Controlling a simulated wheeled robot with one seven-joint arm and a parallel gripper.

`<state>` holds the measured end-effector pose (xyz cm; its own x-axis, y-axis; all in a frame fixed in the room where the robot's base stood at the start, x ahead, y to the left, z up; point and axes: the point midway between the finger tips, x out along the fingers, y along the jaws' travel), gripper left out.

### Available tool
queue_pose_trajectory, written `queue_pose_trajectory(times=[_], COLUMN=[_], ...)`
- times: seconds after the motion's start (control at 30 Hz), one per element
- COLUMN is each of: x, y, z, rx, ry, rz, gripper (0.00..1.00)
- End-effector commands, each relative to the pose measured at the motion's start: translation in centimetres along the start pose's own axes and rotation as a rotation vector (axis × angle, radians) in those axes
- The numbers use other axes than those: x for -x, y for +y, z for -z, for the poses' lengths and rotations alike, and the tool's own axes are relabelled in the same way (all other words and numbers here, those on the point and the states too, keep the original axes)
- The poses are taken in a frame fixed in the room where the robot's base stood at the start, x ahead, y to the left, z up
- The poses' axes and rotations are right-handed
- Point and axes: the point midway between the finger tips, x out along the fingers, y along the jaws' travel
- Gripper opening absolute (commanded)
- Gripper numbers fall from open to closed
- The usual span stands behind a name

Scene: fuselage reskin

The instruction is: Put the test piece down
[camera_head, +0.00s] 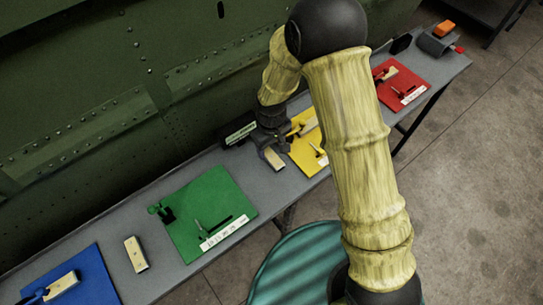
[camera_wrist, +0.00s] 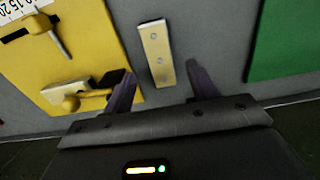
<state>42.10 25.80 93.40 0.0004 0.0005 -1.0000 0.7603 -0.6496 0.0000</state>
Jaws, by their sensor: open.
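A pale beige test piece (camera_wrist: 155,50) with several round marks lies on the bare grey bench between the yellow and green mats. It also shows in the head view (camera_head: 274,159), beside my gripper. In the wrist view my gripper (camera_wrist: 160,78) is open, with its two dark fingers apart. The near end of the piece lies between the fingertips, and I see a gap on both sides. In the head view my gripper (camera_head: 268,143) is low over the bench, and the fingers are hard to make out.
The yellow mat (camera_wrist: 75,30) holds a clamp-like tool and another pale block. The green mat (camera_head: 190,235), blue mat (camera_head: 92,280) and red mat (camera_head: 412,83) lie along the bench. Another pale block (camera_head: 136,254) lies between blue and green. The green fuselage wall (camera_head: 90,90) rises behind.

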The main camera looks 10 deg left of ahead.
Motion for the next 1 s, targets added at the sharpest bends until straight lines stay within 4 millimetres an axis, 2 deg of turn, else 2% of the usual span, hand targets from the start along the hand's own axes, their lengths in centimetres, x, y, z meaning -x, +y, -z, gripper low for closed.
queue_pose_trajectory(times=[0.2, 0.33, 0.9, 1.0], x=[-2.7, -3.8, -3.9, -3.9], y=[-0.1, -0.1, -0.1, -0.1], z=[-0.4, -0.3, -0.3, -0.3], rx=[-0.001, 0.0, 0.0, 0.0], ry=[-0.004, -0.002, 0.0, 0.0], rz=[0.001, 0.0, 0.0, 0.0], gripper=[0.58, 0.58, 0.58, 0.39])
